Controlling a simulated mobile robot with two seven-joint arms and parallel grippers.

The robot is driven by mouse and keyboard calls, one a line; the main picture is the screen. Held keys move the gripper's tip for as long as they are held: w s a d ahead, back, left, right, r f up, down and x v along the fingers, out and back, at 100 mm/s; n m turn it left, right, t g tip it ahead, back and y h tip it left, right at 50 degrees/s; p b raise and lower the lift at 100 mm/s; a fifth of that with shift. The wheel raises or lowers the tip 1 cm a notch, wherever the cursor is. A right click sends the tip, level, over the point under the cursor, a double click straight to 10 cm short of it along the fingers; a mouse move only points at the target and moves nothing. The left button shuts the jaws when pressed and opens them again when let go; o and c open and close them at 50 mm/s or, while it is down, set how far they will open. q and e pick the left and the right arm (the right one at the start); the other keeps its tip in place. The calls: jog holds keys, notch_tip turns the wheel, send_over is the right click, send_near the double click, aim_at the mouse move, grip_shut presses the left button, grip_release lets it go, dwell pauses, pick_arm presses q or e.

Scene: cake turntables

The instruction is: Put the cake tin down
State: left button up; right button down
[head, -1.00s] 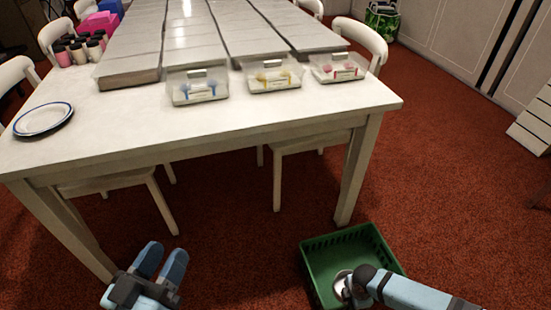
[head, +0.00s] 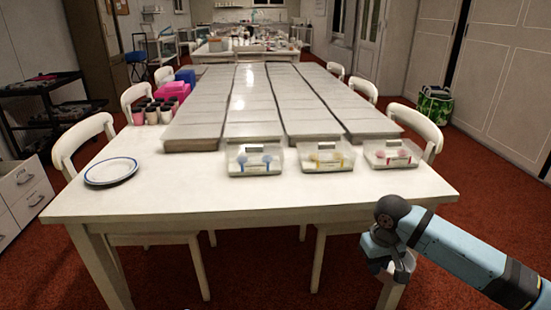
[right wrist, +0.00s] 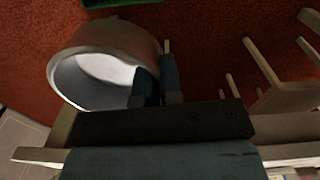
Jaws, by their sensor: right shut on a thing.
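The cake tin (right wrist: 125,42) is a round, silvery metal tin with a pale inside, and it shows tilted in the right wrist view. My right gripper (right wrist: 158,85) is shut on its wall, with the fingers at the tin's right side. In the head view my right gripper (head: 388,264) is at the front right corner of the white table (head: 300,196), close to the table leg. In that view the tin is hard to make out behind the wrist. My left gripper is out of view.
On the table are a blue-rimmed plate (head: 111,171), clear boxes (head: 254,158), long grey panels (head: 195,130) and several small jars (head: 152,115). Bare tabletop lies along the front edge. A green crate (right wrist: 115,3) edges into the right wrist view. Chairs (head: 415,128) surround the table.

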pick_arm(q)
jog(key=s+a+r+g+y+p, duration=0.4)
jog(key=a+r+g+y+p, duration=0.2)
jog(key=p, duration=3.2)
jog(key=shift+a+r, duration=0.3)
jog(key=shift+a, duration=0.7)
pick_arm(e)
jog(key=s+r, duration=0.3)
jog(key=r, duration=1)
jog(key=s+r+m, duration=0.1)
jog(key=s+r, duration=0.2)
jog(key=r, duration=1.1)
jog(key=s+r+m, duration=0.1)
jog(key=s+r, duration=0.3)
jog(key=r, duration=1)
jog(key=shift+a, duration=0.2)
jog(key=shift+s, duration=0.1)
